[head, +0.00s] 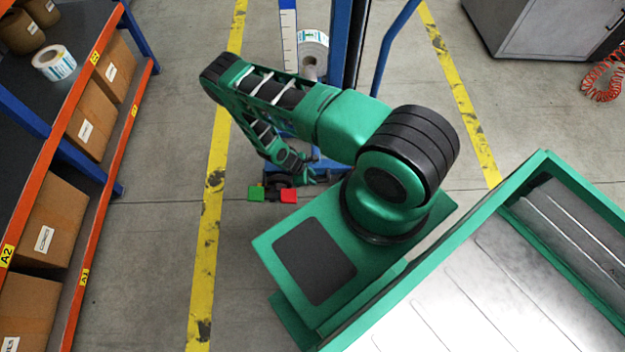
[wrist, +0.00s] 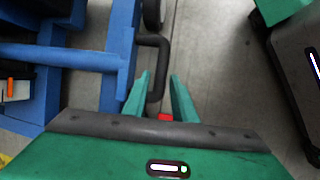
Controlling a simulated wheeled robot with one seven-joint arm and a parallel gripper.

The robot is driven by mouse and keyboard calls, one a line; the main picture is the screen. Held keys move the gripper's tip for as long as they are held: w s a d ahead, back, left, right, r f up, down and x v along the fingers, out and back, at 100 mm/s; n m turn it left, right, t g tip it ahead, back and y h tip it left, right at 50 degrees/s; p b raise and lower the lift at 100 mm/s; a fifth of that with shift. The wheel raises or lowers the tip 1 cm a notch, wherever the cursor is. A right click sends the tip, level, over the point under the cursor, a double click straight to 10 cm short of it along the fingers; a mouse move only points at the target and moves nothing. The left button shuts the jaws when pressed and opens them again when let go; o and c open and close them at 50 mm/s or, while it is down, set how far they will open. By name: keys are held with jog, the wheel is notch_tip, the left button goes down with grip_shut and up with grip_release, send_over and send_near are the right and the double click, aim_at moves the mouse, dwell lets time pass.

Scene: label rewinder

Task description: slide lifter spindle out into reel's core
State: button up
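The blue lifter (head: 339,45) stands at the top centre in the head view, with a ruler-marked mast beside it. A grey-white reel (head: 316,44) with a label shows between its uprights; its core shows only as a small round patch, and I cannot make out the spindle. A green pedal-like block (head: 256,193) and a red one (head: 288,196) sit low at the lifter's front. My gripper (wrist: 160,88) is open in the wrist view. A black bent bar (wrist: 164,62) reaches down between its fingers; I cannot tell whether they touch it. A red patch shows below.
A shelf rack with orange beams (head: 112,75) holds cartons and a label roll (head: 54,63) at the left. A grey cabinet (head: 540,28) stands at the top right. Floor left of the lifter is clear.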

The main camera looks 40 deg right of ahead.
jog(key=shift+x, duration=1.1)
